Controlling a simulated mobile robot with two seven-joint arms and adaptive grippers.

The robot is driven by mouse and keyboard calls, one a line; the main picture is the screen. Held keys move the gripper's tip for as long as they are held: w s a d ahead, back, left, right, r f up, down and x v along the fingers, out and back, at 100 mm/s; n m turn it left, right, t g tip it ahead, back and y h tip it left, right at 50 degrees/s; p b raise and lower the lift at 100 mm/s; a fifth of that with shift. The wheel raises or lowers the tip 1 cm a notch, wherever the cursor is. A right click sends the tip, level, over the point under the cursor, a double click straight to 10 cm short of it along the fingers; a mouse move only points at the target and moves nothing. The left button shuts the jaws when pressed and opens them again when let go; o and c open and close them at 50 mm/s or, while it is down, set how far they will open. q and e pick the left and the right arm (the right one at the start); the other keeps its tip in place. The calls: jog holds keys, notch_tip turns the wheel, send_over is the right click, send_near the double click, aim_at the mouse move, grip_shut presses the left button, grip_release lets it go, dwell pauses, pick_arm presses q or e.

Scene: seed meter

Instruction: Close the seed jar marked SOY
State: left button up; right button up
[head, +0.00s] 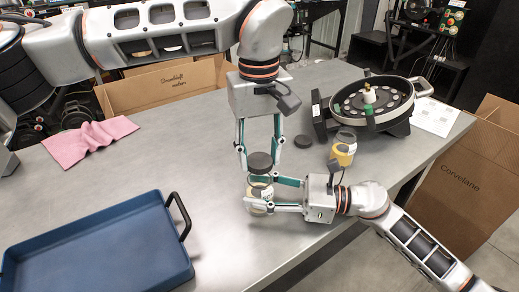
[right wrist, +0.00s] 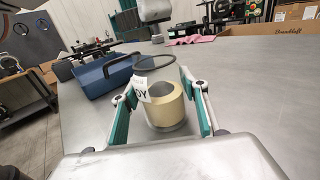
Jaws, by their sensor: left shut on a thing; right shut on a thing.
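The SOY jar (head: 260,192) is clear with pale yellow contents and stands upright near the bench's front edge. In the right wrist view the jar (right wrist: 165,108) has a white label whose visible letters end in "OY", and its mouth looks uncovered. My right gripper (head: 257,196) is shut around its sides. My left gripper (head: 259,158) points down from above, shut on a dark round lid (head: 260,163). The right wrist view shows left finger parts and a grey and dark piece (right wrist: 155,12), probably the lid, above and apart from the jar.
Another jar (head: 343,148) with yellow contents and a loose black lid (head: 303,142) are to the right. The seed meter (head: 345,105) stands behind them. A blue tray (head: 100,245) is front left, a pink cloth (head: 88,141) back left. Bare bench lies between.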

aim_at(259, 191)
pick_arm(q)
jog(key=shift+f, duration=0.2)
dwell(0.4)
jog(key=shift+f, duration=0.9)
jog(key=shift+f, duration=0.55)
jog(key=m, duration=1)
jog(key=o, duration=0.7)
